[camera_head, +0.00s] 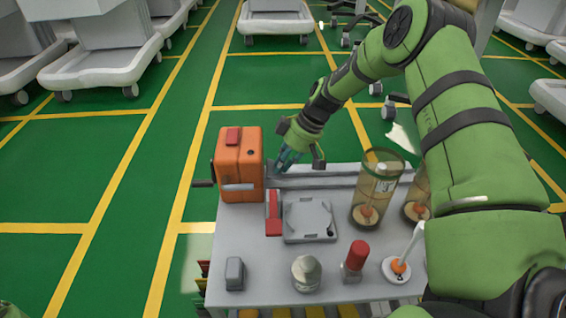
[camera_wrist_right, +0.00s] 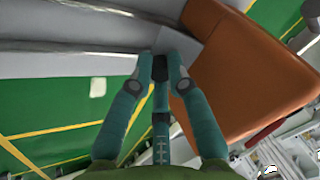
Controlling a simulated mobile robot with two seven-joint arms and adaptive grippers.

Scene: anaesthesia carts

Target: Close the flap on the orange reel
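The orange reel (camera_head: 238,160) is a box with a red piece on top and a dark crank on its left side. It stands at the back left of the cart top. A pale grey bar crosses its front; I cannot tell which part is the flap. My right gripper (camera_head: 285,161) points down just right of the reel, apart from it. In the right wrist view the reel (camera_wrist_right: 255,75) fills the upper right, beside my right gripper (camera_wrist_right: 161,58). My left gripper is out of view.
The cart top (camera_head: 262,262) holds a red-handled item (camera_head: 273,213), a grey square tray (camera_head: 309,219), clear cylinders (camera_head: 376,190), a red-capped bottle (camera_head: 355,262) and a round jar (camera_head: 306,273). A raised rail (camera_head: 335,182) runs along its back edge.

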